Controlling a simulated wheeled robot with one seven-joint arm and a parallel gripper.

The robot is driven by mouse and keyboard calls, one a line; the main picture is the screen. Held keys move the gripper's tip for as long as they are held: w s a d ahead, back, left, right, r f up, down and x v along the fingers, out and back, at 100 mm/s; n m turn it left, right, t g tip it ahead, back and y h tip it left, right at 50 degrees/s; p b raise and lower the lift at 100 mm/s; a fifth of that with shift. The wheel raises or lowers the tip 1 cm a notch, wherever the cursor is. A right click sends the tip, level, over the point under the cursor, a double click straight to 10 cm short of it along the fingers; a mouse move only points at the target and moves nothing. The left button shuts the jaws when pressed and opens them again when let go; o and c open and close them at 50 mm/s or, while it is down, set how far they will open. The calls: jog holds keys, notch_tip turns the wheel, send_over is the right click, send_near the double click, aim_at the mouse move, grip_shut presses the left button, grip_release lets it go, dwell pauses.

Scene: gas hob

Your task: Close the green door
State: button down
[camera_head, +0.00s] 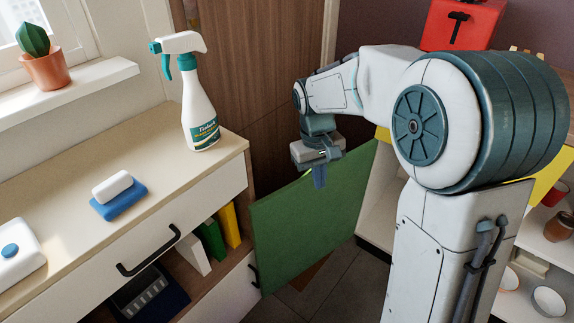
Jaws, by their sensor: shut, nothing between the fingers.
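The green door (310,225) stands swung open between the left counter and the open cabinet at the right. It looks hinged at its right edge, beside the cabinet opening. A dark handle (254,276) shows at its left edge. My gripper (319,178) is at the door's top edge, pointing down, with its fingers shut and empty. The fingertips overlap the door in the picture; I cannot tell whether they touch it.
A wooden counter (100,175) with a spray bottle (199,110), a sponge (122,207) and a white drawer front is at the left. The open cabinet (380,200) is behind the door, partly hidden by my arm. Dark floor (345,285) shows below the door.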

jog(key=n+g+p, duration=0.1)
jog(key=n+p, duration=0.1)
jog(key=p, duration=0.2)
send_near(287, 188)
jog(key=w+d+f, duration=0.2)
jog(key=w, duration=0.1)
jog(key=w+a+f+n+p, duration=0.1)
jog(key=w+a+f+p, duration=0.1)
jog(key=w+a+p, duration=0.25)
jog(key=shift+g+h, duration=0.3)
jog(key=shift+s+d+f+b, duration=0.55)
jog(key=shift+s+f+b, duration=0.25)
jog(key=shift+f, duration=0.8)
jog(key=shift+s+d+f+b, duration=0.55)
jog(key=shift+s+f+b, duration=0.3)
jog(key=shift+f, duration=0.75)
jog(key=shift+s+d+f+b, duration=0.6)
jog(key=shift+s+f, duration=0.35)
jog(key=shift+f, duration=0.65)
